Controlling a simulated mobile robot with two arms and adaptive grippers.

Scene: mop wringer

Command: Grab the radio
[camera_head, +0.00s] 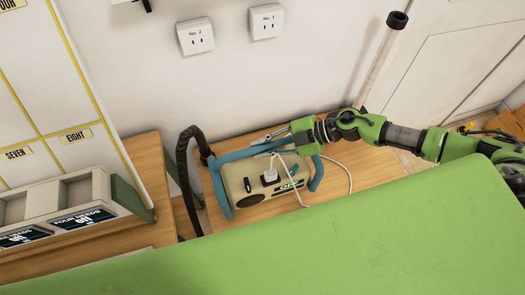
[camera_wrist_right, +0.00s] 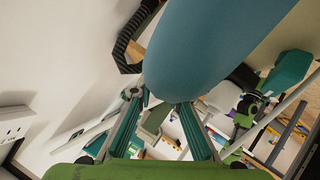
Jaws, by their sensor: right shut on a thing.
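A beige box with a teal tubular frame (camera_head: 276,182), which I take for the radio, sits on a wooden surface in the head view. It has a dark knob or plug on its front and a small green label. My right gripper (camera_head: 283,140) reaches in from the right and is shut on the teal top bar of the frame. In the right wrist view the teal bar (camera_wrist_right: 205,45) fills the space just beyond the fingertips of my right gripper (camera_wrist_right: 160,102). The exact contact is partly hidden. My left gripper is not in view.
A thick black hose (camera_head: 183,165) curves down at the radio's left. A white cord (camera_head: 345,168) lies at its right. Wall sockets (camera_head: 196,37) are behind. A shelf unit with bins (camera_head: 60,200) stands left. A pale pole (camera_head: 381,60) leans by the door at right.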

